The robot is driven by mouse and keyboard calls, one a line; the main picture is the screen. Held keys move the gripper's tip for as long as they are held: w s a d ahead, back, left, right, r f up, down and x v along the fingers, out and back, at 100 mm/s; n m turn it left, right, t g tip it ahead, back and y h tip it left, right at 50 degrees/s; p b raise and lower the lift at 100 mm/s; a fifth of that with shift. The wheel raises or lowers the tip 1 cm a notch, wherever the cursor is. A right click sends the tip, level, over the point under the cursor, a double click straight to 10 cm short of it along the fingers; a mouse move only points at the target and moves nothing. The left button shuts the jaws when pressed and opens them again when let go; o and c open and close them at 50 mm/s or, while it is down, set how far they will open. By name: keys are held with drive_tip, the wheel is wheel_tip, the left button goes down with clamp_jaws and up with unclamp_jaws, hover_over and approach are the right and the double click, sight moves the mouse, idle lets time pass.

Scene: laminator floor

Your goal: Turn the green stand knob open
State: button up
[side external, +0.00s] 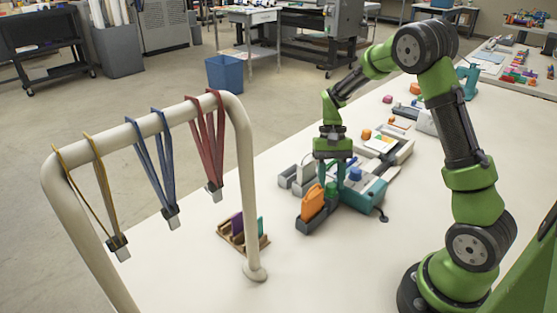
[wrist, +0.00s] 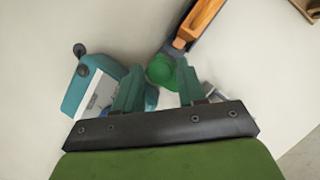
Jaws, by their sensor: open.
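The green knob (wrist: 162,70) shows in the wrist view between the fingertips of my gripper (wrist: 158,76). In the side view the green knob (side external: 331,190) sits beside an orange block, just below my gripper (side external: 333,180). My gripper points down with its two teal fingers apart, one on each side of the knob in the wrist view. I cannot tell whether either finger touches the knob. The knob's lower part and its stand are largely hidden.
An orange block (side external: 313,201) stands in a dark holder beside the knob. A teal machine (side external: 371,194) with a blue knob (side external: 355,174) is to the right. A cream rack (side external: 245,150) with hanging straps stands at left, near a small wooden tray (side external: 232,245).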

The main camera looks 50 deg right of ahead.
drive_tip(key=v, duration=1.6)
drive_tip(key=shift+r, duration=0.4)
drive_tip(key=shift+w, duration=0.1)
drive_tip(key=s+a+r+n+t+h, duration=0.1)
drive_tip(key=s+a+n+t, duration=0.4)
drive_tip(key=s+a+t, duration=0.5)
drive_tip(key=s+a+r, duration=0.1)
drive_tip(key=s+a, duration=0.4)
drive_tip(key=a, duration=0.2)
drive_tip(key=shift+s+a+r, duration=0.15)
drive_tip(key=shift+s+a, duration=0.05)
drive_tip(key=shift+a, duration=0.15)
